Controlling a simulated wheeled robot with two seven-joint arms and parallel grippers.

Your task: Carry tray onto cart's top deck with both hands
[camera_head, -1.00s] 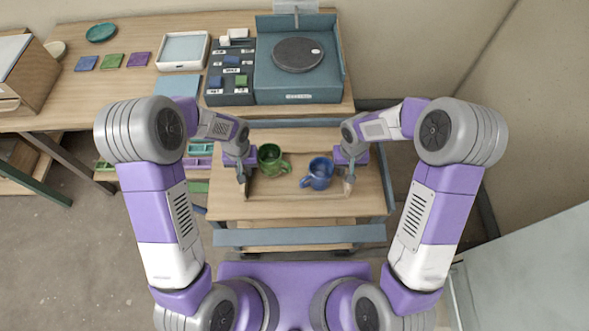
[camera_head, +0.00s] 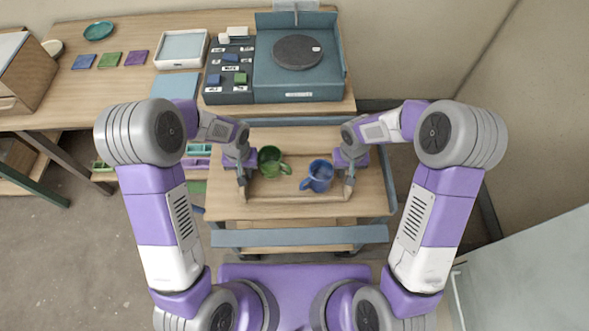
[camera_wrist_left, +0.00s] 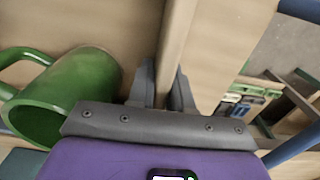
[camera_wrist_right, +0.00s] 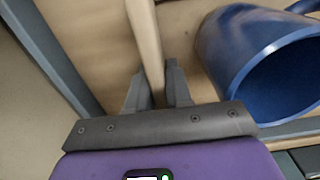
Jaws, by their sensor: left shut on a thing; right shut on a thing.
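The wooden tray (camera_head: 297,199) is over the cart's top deck (camera_head: 290,211); I cannot tell whether it touches the deck. A green mug (camera_head: 270,163) stands in its left part and a blue mug (camera_head: 317,177) in its right part. My left gripper (camera_head: 242,187) is shut on the tray's left rim, which shows between its fingers in the left wrist view (camera_wrist_left: 178,40). My right gripper (camera_head: 348,185) is shut on the right rim, seen in the right wrist view (camera_wrist_right: 146,45). The gripped rim parts are partly hidden by the fingers.
The cart's blue-grey front rail (camera_head: 300,236) runs along its near side. Behind it is a wooden workbench (camera_head: 130,85) with a turntable box (camera_head: 300,90), a dark sample board (camera_head: 229,95), a white tray (camera_head: 182,50) and small coloured tiles. A pale surface (camera_head: 540,270) is at the right.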

